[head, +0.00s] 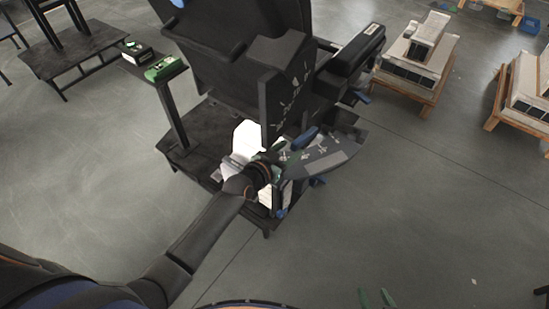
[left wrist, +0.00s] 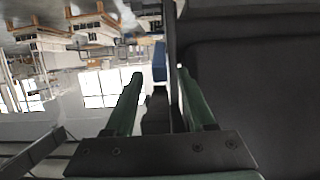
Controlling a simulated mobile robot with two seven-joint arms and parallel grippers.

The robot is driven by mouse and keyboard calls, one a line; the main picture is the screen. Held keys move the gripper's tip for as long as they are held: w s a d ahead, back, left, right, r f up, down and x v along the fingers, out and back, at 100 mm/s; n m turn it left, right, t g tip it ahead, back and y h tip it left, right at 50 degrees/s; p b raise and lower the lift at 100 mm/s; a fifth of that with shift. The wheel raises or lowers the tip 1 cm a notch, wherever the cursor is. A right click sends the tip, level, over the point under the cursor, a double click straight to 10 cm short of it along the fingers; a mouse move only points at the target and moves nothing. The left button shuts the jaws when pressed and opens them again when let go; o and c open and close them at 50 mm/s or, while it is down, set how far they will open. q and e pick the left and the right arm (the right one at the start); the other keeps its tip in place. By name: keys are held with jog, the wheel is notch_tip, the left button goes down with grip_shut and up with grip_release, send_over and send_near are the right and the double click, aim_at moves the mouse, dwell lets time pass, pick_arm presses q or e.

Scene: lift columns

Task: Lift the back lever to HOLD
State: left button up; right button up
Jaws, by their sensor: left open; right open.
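A blue-handled lever (head: 305,138) stands at the near fan-shaped plate (head: 325,158) on the dark machine in the head view. My left gripper (head: 278,149) is just left of this handle, its fingers partly hidden by my wrist. In the left wrist view, the green fingers of my left gripper (left wrist: 160,98) are apart, and a blue handle (left wrist: 159,62) shows ahead, between their tips; contact cannot be told. The marks on the plates are too small to read, so HOLD cannot be picked out. My right gripper (head: 375,298) shows only its green fingertips, apart and empty, at the bottom edge.
Wooden pallets (head: 408,80) stand at the right.

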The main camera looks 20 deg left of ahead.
pick_arm(q)
jog(key=v, duration=0.8)
jog(key=shift+p, duration=0.3)
dwell(0.3)
jog(key=s+f+g+y, duration=0.1)
jog(key=s+f+g, duration=0.1)
jog(key=s+f, duration=0.4)
jog(key=s+a+f+n+g+y, duration=0.1)
jog(key=s+f, duration=0.5)
jog(key=s, duration=0.8)
jog(key=shift+s+a+n+g, duration=0.25)
jog(key=shift+s+n+g, duration=0.1)
jog(key=shift+g, duration=0.25)
